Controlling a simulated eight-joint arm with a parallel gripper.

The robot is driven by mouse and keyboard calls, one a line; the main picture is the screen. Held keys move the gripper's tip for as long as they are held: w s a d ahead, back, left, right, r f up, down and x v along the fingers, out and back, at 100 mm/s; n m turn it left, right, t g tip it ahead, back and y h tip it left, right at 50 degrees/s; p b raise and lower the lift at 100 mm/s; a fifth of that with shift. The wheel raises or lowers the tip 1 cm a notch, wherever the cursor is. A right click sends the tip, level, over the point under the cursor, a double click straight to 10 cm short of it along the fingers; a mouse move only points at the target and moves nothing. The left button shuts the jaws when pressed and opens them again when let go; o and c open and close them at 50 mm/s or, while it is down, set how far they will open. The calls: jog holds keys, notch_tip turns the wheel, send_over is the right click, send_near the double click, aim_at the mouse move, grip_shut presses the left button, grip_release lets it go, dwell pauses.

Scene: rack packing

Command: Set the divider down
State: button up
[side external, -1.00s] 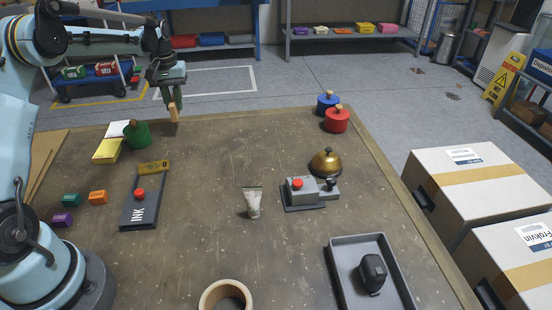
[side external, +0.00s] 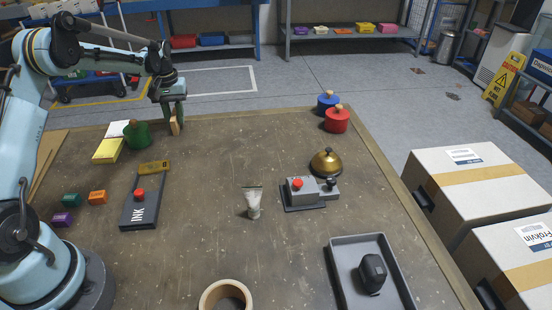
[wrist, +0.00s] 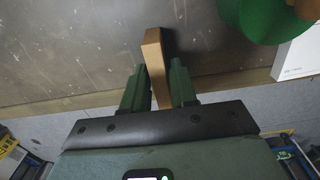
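The divider, a small tan wooden piece (side external: 175,127), is upright at the far left edge of the table (side external: 215,150). Its lower end is at or just above the tabletop; I cannot tell if it touches. My gripper (side external: 175,114) points down over it, with the fingers on either side of its upper part. In the wrist view the divider (wrist: 154,58) stands between the two green fingers (wrist: 158,88), which look closed against it. A dark shadow lies right beside it.
The tabletop to the right of the divider is clear.

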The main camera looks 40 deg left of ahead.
aim_at(174, 114)
jog(key=shift+o, duration=1.4)
notch_tip(174, 114, up, 12)
jog(key=s+d+r+m+t, duration=0.1)
jog(key=d+r+m, duration=0.1)
jog(key=d+r, duration=0.45)
jog(key=s+d+f+m+t, duration=0.3)
jog(key=s+d, duration=0.5)
jog(key=d, duration=0.2)
jog(key=s+d+f+m+t, duration=0.3)
jog(key=s+d, duration=0.4)
jog(key=d, duration=0.3)
jog(key=shift+s+f+m, duration=0.15)
jog(key=shift+s+m, duration=0.2)
jog(key=shift+m, duration=0.15)
